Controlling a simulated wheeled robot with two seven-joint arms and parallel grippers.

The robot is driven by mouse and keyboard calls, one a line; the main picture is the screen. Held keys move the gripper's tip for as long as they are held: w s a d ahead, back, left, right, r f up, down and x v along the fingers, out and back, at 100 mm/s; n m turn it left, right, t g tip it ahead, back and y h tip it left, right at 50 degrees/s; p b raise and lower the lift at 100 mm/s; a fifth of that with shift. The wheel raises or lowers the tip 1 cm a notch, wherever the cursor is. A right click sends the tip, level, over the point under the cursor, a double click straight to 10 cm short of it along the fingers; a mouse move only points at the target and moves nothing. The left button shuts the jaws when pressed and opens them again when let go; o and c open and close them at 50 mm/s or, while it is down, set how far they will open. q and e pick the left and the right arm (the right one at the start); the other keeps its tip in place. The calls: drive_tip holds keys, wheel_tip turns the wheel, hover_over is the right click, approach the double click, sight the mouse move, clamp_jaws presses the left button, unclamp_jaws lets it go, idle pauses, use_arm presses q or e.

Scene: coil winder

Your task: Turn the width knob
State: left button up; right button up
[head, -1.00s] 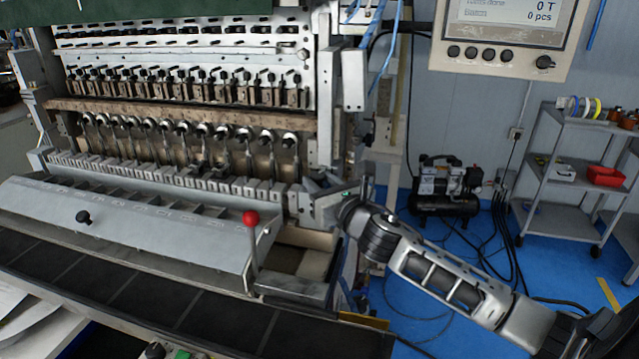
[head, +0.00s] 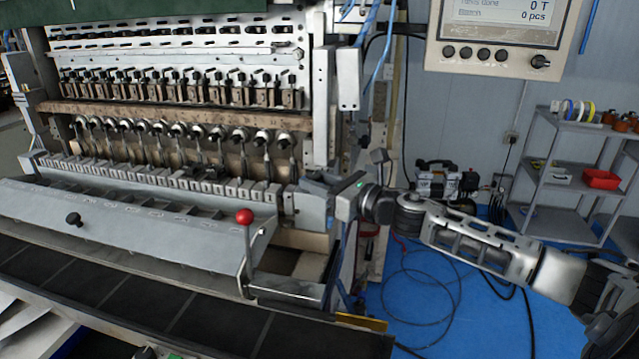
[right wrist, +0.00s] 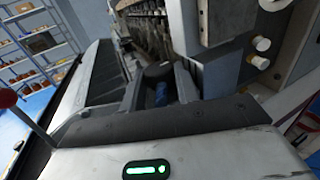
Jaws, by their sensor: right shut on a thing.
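My right gripper (head: 310,184) is at the right end of the coil winder's front, beside the row of metal blocks. In the right wrist view its two fingers (right wrist: 159,88) are on either side of a dark round knob (right wrist: 158,70) with a blue part below it, and they are shut on it. I take this to be the width knob; no label on it is readable. In the head view the gripper hides it. My left gripper is not in view.
A red-balled lever (head: 244,216) stands left of and below my right gripper. A black knob (head: 73,219) is on the sloped cover (head: 130,225). White knobs (right wrist: 261,62) stick out of the machine's side. A control panel (head: 495,60) hangs at upper right.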

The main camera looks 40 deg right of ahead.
drive_tip(key=o, duration=0.9)
drive_tip(key=shift+c, duration=0.2)
drive_tip(key=shift+o, duration=0.4)
drive_tip(key=shift+r, duration=0.1)
drive_tip(key=shift+d, duration=0.1)
